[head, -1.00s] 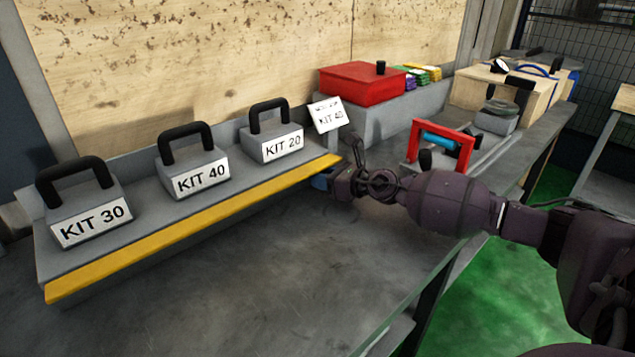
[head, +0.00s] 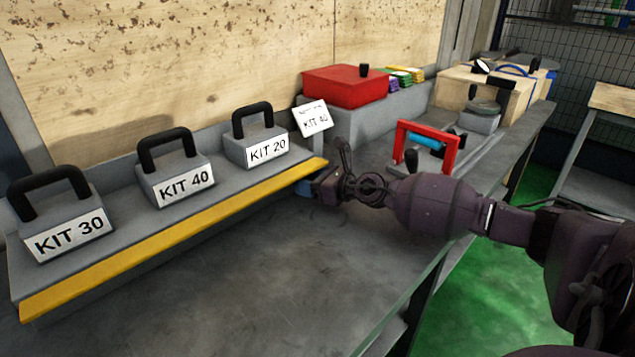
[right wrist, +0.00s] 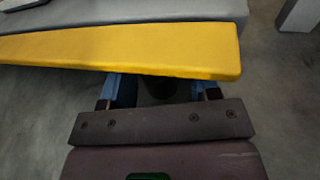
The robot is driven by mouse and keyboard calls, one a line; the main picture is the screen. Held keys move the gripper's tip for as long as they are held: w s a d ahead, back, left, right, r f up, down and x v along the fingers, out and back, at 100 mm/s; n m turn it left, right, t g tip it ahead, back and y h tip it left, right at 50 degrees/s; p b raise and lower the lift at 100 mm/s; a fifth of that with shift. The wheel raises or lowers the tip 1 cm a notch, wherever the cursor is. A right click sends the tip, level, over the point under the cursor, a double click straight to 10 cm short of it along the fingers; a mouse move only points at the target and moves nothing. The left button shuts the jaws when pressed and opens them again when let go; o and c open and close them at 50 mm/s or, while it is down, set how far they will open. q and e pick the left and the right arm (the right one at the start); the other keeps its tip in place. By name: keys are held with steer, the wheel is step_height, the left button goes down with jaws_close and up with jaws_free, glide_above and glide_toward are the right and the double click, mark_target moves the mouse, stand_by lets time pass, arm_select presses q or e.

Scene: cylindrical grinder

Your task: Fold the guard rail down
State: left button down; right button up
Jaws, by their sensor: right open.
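The guard rail is a long yellow bar (head: 185,227) along the front edge of the grey kit shelf. Its right end lies close to my right gripper (head: 308,187), which is at bench height in front of the rail. In the right wrist view the rail (right wrist: 150,48) crosses the upper part of the picture. There my right gripper (right wrist: 160,88) is open, with its blue fingers apart and their tips partly hidden behind the rail's near edge. Whether they touch it I cannot tell. My left gripper is not in view.
Kits 30 (head: 62,227), 40 (head: 175,178) and 20 (head: 256,145) stand on the shelf behind the rail. A red box (head: 344,85) and a red frame with a blue cylinder (head: 428,141) are at the right. The bench top (head: 230,285) before the rail is clear.

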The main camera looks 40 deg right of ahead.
steer(key=v, duration=0.8)
steer(key=shift+s+d+p, duration=0.1)
steer(key=shift+s+p, duration=0.2)
steer(key=shift+v, duration=1.05)
steer(key=shift+r, duration=0.1)
